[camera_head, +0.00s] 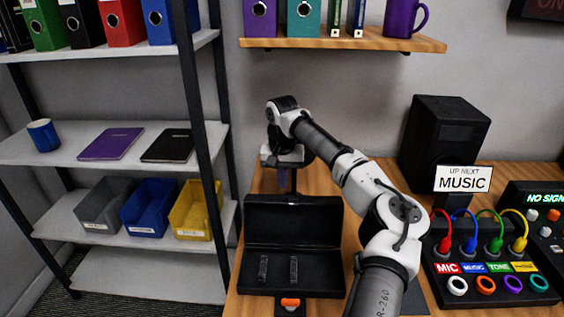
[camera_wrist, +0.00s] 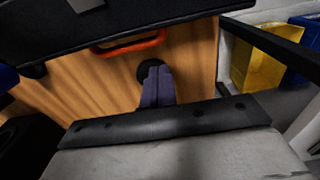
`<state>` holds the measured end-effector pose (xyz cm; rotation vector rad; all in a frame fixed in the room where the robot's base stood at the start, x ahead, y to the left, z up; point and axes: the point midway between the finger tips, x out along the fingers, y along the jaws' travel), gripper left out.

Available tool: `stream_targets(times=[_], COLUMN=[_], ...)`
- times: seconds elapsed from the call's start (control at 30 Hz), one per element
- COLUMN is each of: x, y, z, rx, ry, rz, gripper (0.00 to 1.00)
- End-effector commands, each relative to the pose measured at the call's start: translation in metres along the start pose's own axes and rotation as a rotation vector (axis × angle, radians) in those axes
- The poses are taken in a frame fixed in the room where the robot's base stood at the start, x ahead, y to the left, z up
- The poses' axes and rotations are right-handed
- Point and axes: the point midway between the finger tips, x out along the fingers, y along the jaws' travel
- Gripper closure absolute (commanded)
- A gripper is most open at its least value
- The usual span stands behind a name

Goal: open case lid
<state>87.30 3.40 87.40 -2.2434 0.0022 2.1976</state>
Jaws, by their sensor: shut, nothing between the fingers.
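The black case (camera_head: 250,278) lies on the wooden desk with its lid (camera_head: 293,219) standing up, hinged at the back. Two small dark clear-looking pieces lie inside the case. My gripper (camera_head: 283,180) is above the desk behind the raised lid, pointing down, apart from it as far as I can tell. In the wrist view, its dark purple fingers (camera_wrist: 158,84) are together and empty over the wood. A black body (camera_wrist: 130,20), seemingly the case, fills the top there, with an orange-red bar on its edge.
A cable panel (camera_head: 490,268) with coloured plugs and a black speaker (camera_head: 443,138) stand on the right. A shelf rack (camera_head: 180,60) with bins stands left of the desk. A wall shelf (camera_head: 340,43) hangs above my gripper.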

Motion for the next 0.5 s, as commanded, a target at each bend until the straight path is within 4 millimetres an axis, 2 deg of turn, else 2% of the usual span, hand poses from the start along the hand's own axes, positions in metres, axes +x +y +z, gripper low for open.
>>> stream_targets(times=[0.03,0.3,0.5], x=[0.005,-0.007,-0.009], y=[0.001,0.000,-0.001], z=[0.002,0.029,0.038], rx=[0.000,-0.002,-0.001], ry=[0.001,0.004,0.002], rz=[0.002,0.001,0.000], gripper=[1.00,1.00,1.00])
